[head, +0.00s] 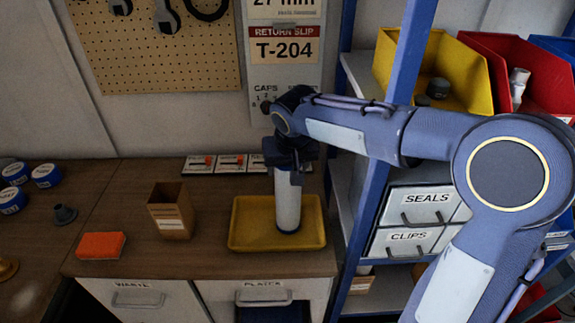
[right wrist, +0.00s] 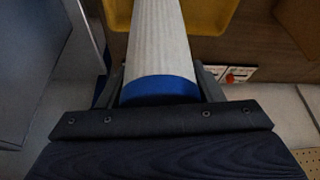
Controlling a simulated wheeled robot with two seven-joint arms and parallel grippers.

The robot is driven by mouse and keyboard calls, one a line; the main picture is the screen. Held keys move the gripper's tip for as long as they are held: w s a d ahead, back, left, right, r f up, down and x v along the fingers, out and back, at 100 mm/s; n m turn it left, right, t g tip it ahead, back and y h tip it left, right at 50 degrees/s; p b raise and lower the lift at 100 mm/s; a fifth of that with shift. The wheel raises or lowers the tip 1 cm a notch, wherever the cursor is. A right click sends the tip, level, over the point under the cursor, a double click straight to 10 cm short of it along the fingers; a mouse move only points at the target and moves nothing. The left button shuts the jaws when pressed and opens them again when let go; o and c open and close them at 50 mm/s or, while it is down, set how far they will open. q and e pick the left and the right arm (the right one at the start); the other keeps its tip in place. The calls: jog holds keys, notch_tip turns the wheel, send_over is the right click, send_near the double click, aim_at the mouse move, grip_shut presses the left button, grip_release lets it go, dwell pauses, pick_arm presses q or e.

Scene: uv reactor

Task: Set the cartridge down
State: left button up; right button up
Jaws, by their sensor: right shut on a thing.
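The cartridge (head: 288,203) is a pale cylinder, held upright over the yellow tray (head: 246,241) on the counter. Its lower end shows inside the tray's outline with a dark patch around it; I cannot tell for sure whether it touches the tray floor. My right gripper (head: 285,163) is shut on its top end. In the right wrist view the cartridge (right wrist: 158,45) runs away between the fingers, with a blue band at its near end, and part of the tray (right wrist: 208,14) shows beyond. My left gripper is not in view.
A brown box (head: 170,212) and an orange block (head: 100,246) stand left of the tray. Labelled cards with red marks (head: 231,163) lie behind it. Blue-lidded jars (head: 46,175) and a grey funnel-like part (head: 64,213) are farther left. A blue rack post (head: 378,180) rises on the right.

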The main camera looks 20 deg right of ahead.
jog(key=shift+f, duration=0.2)
jog(key=o, duration=1.4)
jog(key=shift+o, duration=0.2)
jog(key=v, duration=1.2)
jog(key=shift+b, duration=0.35)
